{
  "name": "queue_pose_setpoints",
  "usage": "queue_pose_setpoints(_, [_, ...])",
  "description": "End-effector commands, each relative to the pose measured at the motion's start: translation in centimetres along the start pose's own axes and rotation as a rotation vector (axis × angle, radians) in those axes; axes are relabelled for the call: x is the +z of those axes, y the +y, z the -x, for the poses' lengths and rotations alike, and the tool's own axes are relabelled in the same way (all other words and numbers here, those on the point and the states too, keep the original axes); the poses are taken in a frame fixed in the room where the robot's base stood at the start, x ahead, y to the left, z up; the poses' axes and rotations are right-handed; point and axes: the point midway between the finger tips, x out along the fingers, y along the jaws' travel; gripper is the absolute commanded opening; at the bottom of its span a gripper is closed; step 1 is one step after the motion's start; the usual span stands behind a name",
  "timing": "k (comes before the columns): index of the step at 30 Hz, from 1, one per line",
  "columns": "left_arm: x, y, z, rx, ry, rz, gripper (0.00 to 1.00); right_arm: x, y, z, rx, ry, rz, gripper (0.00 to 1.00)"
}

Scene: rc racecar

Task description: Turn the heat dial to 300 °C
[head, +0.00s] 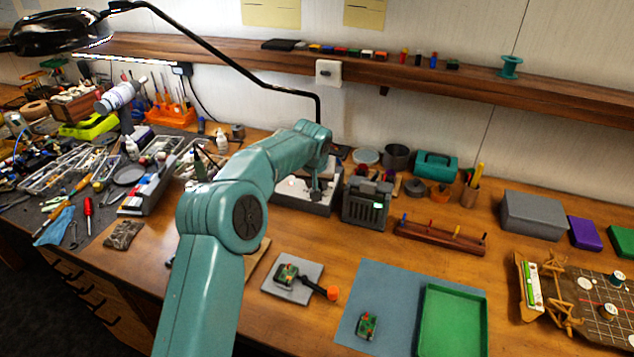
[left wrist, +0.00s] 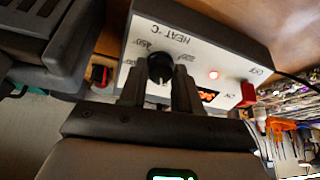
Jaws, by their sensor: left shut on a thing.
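The heat station is a box with a white panel (left wrist: 190,40), printed "HEAT °C" and seen upside down in the left wrist view. Its black heat dial (left wrist: 160,67) sits between the two fingers of my left gripper (left wrist: 158,85), which is shut on it. Numbers are printed around the dial, but its pointer setting cannot be told. In the head view my left gripper (head: 317,190) reaches down over the station (head: 290,203). My right gripper is not in view.
A red switch (left wrist: 248,93) is on the panel between ON and OFF marks. A grey pad (head: 306,294) with a small green board and a blue mat (head: 385,285) lie in front.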

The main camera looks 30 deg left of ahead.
Motion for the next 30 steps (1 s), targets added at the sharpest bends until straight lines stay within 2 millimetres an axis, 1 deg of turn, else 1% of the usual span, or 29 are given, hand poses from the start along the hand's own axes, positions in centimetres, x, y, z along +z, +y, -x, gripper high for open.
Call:
queue_pose_setpoints(1, [0.2,0.1,-0.3,0.0,-0.006,0.0,0.02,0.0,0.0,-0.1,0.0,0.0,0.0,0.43])
queue_pose_setpoints(10, [0.2,0.1,-0.3,0.0,-0.007,0.0,0.02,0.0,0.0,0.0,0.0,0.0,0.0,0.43])
queue_pose_setpoints(11, [0.2,0.1,-0.3,0.0,-0.007,0.0,0.39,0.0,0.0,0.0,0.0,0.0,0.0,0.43])
queue_pose_setpoints(12, [0.2,0.1,-0.3,0.0,-0.007,0.0,0.52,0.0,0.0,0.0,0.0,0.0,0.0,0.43])
queue_pose_setpoints(13, [0.2,0.1,-0.3,0.0,-0.006,0.0,0.58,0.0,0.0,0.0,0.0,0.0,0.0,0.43])
queue_pose_setpoints(23, [0.1,0.0,0.1,0.0,-0.001,0.001,0.58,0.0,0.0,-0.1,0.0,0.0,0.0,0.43])
queue_pose_setpoints(26, [0.1,0.0,0.9,0.0,0.0,0.0,0.58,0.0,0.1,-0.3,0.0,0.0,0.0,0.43])
queue_pose_setpoints(29, [0.1,0.0,2.9,0.001,0.002,0.001,0.58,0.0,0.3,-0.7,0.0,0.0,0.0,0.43])
queue_pose_setpoints(30, [0.0,0.1,3.9,0.002,0.003,0.0,0.58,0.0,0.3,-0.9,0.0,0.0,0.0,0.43])
